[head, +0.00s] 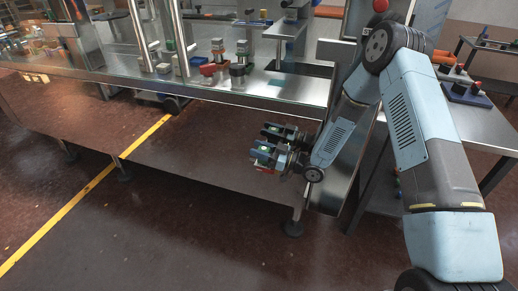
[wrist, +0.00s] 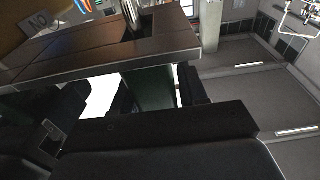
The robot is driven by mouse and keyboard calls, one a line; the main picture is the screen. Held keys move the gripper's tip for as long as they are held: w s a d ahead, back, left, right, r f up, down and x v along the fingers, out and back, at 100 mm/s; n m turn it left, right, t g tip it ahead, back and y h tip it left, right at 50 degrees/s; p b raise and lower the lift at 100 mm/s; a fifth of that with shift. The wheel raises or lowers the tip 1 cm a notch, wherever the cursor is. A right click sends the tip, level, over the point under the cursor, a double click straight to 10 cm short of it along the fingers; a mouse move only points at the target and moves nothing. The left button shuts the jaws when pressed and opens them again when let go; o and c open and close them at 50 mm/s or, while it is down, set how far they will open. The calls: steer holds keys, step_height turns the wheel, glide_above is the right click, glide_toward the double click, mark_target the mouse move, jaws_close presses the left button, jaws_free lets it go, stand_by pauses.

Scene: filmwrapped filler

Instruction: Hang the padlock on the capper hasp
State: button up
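My gripper (head: 268,147) hangs in front of the metal work counter, low and near its right end, in the head view. Its two dark fingers point left and appear spaced apart. A small red patch (head: 265,170) shows just under the gripper; I cannot tell whether it is a padlock or part of the gripper. In the wrist view dark gripper parts fill the lower half, with a dark green shape (wrist: 151,88) between them that I cannot identify. I cannot make out the padlock or the capper hasp for certain in either view.
A side table (head: 487,122) at the right holds a dark blue board (head: 467,95) with red-topped items. Open brown floor with a yellow line (head: 92,184) lies at left.

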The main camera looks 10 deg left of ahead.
steer(key=o, duration=0.4)
steer(key=shift+r, duration=0.1)
steer(key=shift+r, duration=0.1)
